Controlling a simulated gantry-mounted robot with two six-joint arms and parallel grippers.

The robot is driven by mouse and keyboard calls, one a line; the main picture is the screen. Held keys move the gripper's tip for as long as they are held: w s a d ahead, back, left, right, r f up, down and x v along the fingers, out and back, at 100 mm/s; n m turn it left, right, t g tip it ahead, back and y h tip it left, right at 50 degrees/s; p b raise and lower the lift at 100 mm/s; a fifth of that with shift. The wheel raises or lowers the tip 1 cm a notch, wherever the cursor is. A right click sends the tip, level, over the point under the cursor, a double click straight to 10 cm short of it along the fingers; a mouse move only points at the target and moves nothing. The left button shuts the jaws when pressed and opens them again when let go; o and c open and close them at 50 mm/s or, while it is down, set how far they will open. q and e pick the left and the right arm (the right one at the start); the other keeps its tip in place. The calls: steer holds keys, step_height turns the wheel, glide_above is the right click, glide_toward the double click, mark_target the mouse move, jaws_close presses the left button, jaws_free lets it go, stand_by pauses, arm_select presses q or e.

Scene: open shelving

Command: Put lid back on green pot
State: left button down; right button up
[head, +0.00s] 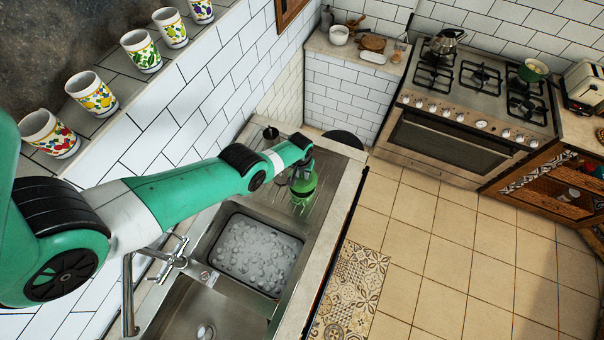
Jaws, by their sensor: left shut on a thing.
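The green pot (533,70) stands on the back right part of the stove, with its pale inside showing and no cover on it. My left gripper (301,176) reaches over the drainboard beside the sink. It is shut on a green rounded thing that looks like the lid (303,187). The gripper and wrist hide part of the lid, and I cannot tell whether it touches the drainboard. My right gripper is not in view.
The sink (258,254) holds foamy water, with a tap (172,262) at its left. The stove (475,85) stands across the tiled floor, with a kettle (446,41) on it and a toaster (584,84) to its right. Painted cups (92,94) line the left ledge. The floor (450,240) is clear.

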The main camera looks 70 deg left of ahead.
mark_target(302, 179)
arm_select(q)
steer(key=shift+f+b, duration=2.55)
steer(key=shift+f, duration=0.3)
steer(key=shift+f, duration=0.1)
steer(key=c, duration=0.6)
jaws_free()
steer(key=o, duration=0.5)
